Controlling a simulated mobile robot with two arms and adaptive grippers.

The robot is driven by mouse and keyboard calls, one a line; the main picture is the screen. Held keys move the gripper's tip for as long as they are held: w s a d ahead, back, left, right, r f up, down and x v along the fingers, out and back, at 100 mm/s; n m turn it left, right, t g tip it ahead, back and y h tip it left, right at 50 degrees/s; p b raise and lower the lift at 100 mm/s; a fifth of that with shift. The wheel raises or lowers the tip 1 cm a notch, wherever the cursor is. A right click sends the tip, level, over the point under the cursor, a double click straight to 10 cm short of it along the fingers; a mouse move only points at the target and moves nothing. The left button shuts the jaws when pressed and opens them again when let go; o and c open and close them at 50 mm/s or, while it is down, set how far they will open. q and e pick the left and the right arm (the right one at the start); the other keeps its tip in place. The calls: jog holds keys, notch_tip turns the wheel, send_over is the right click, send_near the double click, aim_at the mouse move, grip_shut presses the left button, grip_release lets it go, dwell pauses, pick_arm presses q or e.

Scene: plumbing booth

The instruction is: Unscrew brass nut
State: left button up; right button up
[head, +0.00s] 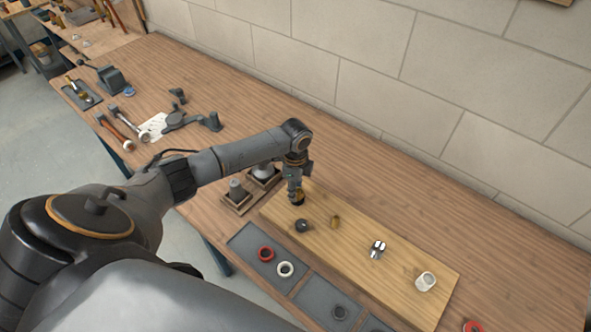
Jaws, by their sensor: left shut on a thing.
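My left gripper (297,192) points straight down over the far left end of a light wooden board (365,270). It is shut on a small brass-coloured thing (298,200), which looks like the brass nut. The gripper hides most of it, so I cannot tell whether it is still on a thread. A separate small brass piece (335,221) stands on the board to the right. A dark round fitting (303,226) sits just in front of the gripper. My right gripper is not in view.
A chrome fitting (377,249) and a white fitting (426,282) stand farther right on the board. A grey tray (246,240) in front holds a red ring (266,254) and a white ring (285,269). Tools lie at the left; the bench behind the board is clear up to the wall.

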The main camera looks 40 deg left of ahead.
pick_arm(q)
jog(key=shift+n, duration=0.3)
jog(key=shift+s+d+n, duration=0.1)
jog(key=shift+n, duration=1.1)
jog(key=n, duration=0.2)
jog(key=shift+n, duration=0.3)
jog(key=o, duration=2)
jog(key=shift+o, duration=0.2)
jog(key=shift+r, duration=0.15)
jog(key=shift+r, duration=2.45)
jog(key=shift+s+f, duration=0.1)
